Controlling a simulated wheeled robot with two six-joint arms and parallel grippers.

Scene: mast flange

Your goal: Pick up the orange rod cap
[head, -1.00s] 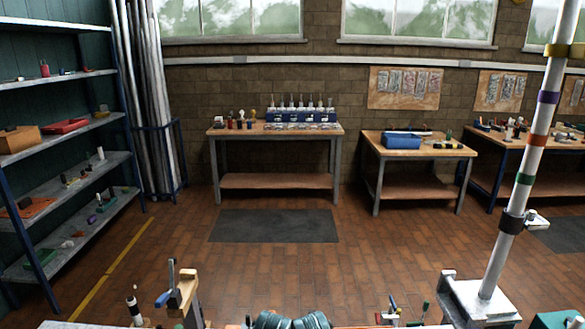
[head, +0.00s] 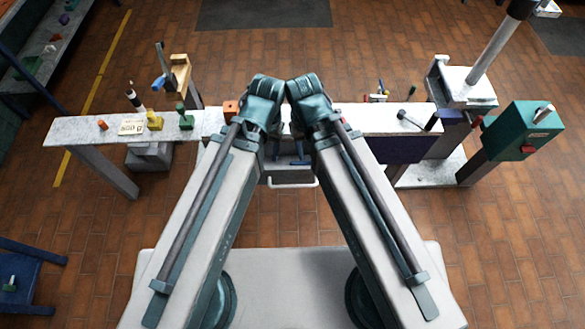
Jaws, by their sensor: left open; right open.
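A small orange piece (head: 103,125) stands on the left part of the pale bench top in the head view; it looks like a small cap. A larger orange block (head: 231,108) sits on the bench just left of my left arm's bend. I cannot tell for certain which is the rod cap. Both my arms reach forward from below, and their teal bends meet near the middle of the bench. My two grippers do not show; the arms cover that area.
Beside the orange piece are a light tray (head: 131,127), a yellow piece (head: 155,122) and a green piece (head: 185,119). A wooden stand (head: 181,75) rises behind. On the right are a pole base (head: 467,85) and a teal box (head: 522,130). An open drawer (head: 290,174) lies between my arms.

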